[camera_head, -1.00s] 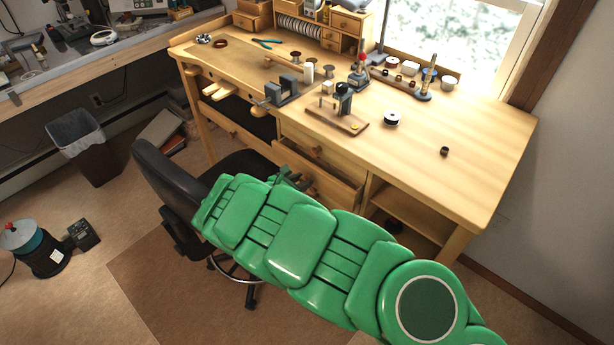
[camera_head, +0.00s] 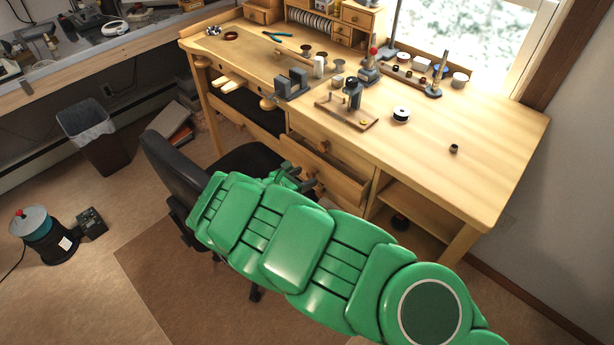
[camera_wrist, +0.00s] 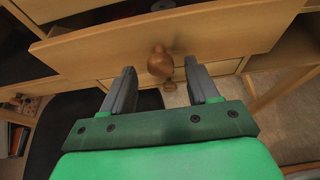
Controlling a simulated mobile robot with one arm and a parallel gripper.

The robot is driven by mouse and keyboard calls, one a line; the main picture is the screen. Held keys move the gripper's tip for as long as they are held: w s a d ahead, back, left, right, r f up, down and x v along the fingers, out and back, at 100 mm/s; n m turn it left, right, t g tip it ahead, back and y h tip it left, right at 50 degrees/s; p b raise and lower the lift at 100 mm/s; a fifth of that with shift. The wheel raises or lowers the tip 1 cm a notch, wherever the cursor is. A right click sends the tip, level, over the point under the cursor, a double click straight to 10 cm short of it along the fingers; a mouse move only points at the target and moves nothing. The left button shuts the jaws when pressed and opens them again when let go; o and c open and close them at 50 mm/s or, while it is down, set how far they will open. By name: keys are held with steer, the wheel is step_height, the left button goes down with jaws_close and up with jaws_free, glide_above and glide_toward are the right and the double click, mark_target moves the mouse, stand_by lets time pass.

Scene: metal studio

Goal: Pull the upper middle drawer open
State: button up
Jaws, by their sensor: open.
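The bench's middle column has a stack of wooden drawers. A top drawer (camera_head: 322,147) with a round knob looks shut. Below it a drawer (camera_head: 345,186) stands partly out, its inside showing. In the wrist view this pulled-out drawer front (camera_wrist: 230,32) crosses the picture, with its brown knob (camera_wrist: 160,62) at the centre. My gripper (camera_head: 296,178) is open in front of that drawer. In the wrist view the knob lies between the fingertips (camera_wrist: 159,72), with gaps on both sides; I cannot tell how far beyond the tips it is.
A lower drawer knob (camera_wrist: 170,87) shows beneath. A black office chair (camera_head: 172,165) stands close to the left of my arm. Open shelves (camera_head: 415,210) are right of the drawers. The bench top holds tools and spools (camera_head: 401,114). A bin (camera_head: 88,135) is far left.

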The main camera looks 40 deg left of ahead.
steer(key=shift+v, duration=2.7)
steer(key=shift+f, duration=0.1)
